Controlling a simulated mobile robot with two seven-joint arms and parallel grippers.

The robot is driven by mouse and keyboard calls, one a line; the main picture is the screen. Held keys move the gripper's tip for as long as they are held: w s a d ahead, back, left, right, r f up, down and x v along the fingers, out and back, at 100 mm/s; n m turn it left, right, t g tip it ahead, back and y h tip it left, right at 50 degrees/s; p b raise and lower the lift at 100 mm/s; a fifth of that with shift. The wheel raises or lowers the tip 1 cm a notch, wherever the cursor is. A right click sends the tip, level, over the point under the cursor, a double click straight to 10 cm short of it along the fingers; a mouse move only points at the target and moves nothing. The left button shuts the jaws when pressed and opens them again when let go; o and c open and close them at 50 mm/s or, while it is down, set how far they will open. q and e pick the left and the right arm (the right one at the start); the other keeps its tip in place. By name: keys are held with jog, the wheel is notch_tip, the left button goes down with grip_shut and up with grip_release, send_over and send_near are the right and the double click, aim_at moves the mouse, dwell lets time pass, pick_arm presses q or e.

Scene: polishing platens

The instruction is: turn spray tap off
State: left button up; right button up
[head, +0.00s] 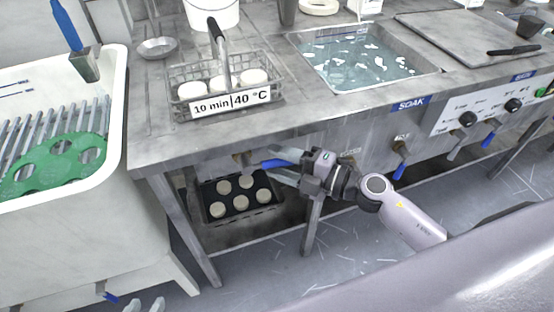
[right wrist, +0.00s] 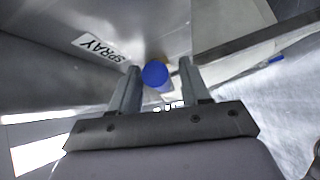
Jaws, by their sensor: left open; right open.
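The spray tap's blue lever (head: 276,163) sticks out sideways under the front of the bench, left of my right gripper. In the right wrist view the lever's round blue end (right wrist: 155,74) lies between the two fingers, near the SPRAY label (right wrist: 102,47). My right gripper (head: 284,175) is open, its fingers (right wrist: 157,80) apart on either side of the lever; I cannot tell whether they touch it. Two pale fingertips of my left gripper (head: 147,305) show at the bottom edge of the head view, apart and empty, far from the tap.
The soak tap (head: 400,160) hangs to the right. A wire basket (head: 180,88) and soak basin (head: 310,60) are on top. A white sink (head: 118,110) stands left.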

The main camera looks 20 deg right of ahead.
jog(key=shift+w+a, duration=0.25)
grip_shut()
jog(key=shift+f, duration=0.1)
